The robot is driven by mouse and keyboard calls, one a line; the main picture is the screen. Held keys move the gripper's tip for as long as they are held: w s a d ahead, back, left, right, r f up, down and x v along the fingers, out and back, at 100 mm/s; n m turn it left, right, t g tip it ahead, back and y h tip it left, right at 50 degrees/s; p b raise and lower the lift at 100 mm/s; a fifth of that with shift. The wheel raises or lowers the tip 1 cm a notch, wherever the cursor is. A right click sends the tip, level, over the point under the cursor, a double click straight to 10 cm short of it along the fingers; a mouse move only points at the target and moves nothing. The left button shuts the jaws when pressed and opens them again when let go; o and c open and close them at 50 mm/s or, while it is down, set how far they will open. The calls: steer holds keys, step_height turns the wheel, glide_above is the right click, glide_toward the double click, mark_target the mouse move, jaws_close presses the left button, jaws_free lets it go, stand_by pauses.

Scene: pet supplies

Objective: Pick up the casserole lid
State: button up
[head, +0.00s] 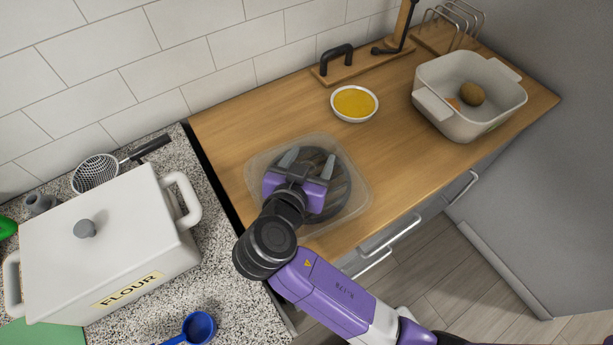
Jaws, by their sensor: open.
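A white rectangular lidded pot (125,268) with two side handles and a FLOUR label stands on the speckled counter at left. Its flat white lid (130,222) has a round grey knob (85,228) and sits on top of it. My gripper (309,162) is open, well to the right of the lid. It is over a dark round ridged object (340,196) in a clear shallow tray (359,200) on the wooden counter. The gripper partly hides that object, and I cannot tell whether they touch. Nothing shows between the fingers.
A strainer (96,172) lies behind the pot, and a blue scoop (199,328) in front.

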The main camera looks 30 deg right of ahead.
steer(key=shift+c, duration=0.4)
jaws_close()
steer(key=shift+r, duration=0.15)
